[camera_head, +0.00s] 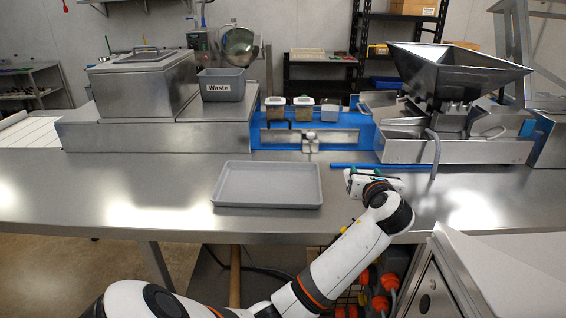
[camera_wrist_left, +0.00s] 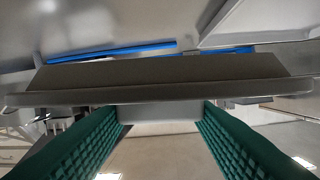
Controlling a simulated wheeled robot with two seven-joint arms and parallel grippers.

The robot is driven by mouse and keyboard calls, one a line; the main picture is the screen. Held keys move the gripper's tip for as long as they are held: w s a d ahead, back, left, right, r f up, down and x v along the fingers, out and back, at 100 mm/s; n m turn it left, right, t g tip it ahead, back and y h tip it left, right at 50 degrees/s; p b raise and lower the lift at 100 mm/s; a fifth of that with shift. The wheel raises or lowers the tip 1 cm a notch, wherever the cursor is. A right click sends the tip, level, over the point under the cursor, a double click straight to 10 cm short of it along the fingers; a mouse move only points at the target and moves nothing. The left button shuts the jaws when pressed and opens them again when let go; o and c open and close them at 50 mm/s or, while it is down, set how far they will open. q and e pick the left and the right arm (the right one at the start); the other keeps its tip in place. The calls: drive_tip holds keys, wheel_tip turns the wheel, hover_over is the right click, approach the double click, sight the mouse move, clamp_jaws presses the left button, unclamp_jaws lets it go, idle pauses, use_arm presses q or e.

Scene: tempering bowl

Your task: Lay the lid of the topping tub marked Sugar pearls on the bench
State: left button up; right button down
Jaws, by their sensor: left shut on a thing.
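My left gripper (camera_head: 360,178) is over the bench, to the right of the grey tray. In the left wrist view, its green fingers (camera_wrist_left: 162,112) are shut on the small grey grip of a flat, wide grey piece, which looks like a lid (camera_wrist_left: 160,72). The lid spans most of that view; the gripper hides it in the head view. Three small tubs stand at the back: left (camera_head: 275,107), middle (camera_head: 303,108) and right (camera_head: 330,112). Their labels are too small to read, so I cannot tell which is Sugar pearls. My right gripper is out of view.
An empty grey tray (camera_head: 268,203) lies on the steel bench (camera_head: 120,190). A blue rod (camera_head: 350,166) lies behind my gripper. A steel hopper machine (camera_head: 450,75) stands at the back right, a grey Waste bin (camera_head: 221,86) at the back left. The bench left of the tray is clear.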

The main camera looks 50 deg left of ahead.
use_arm(q)
drive_tip(key=shift+s+a+n+p, duration=0.15)
drive_tip(key=shift+s+a+p, duration=0.2)
drive_tip(key=shift+s, duration=0.2)
drive_tip(key=shift+s+a+n+p, duration=0.15)
drive_tip(key=shift+s+a+p, duration=0.15)
drive_tip(key=shift+s, duration=0.2)
hover_over(350, 217)
wheel_tip(350, 217, down, 6)
drive_tip(key=shift+r, duration=0.15)
drive_tip(key=shift+f, duration=2.05)
drive_tip(key=o, duration=1.4)
drive_tip(key=shift+f, duration=0.1)
drive_tip(key=shift+o, duration=0.2)
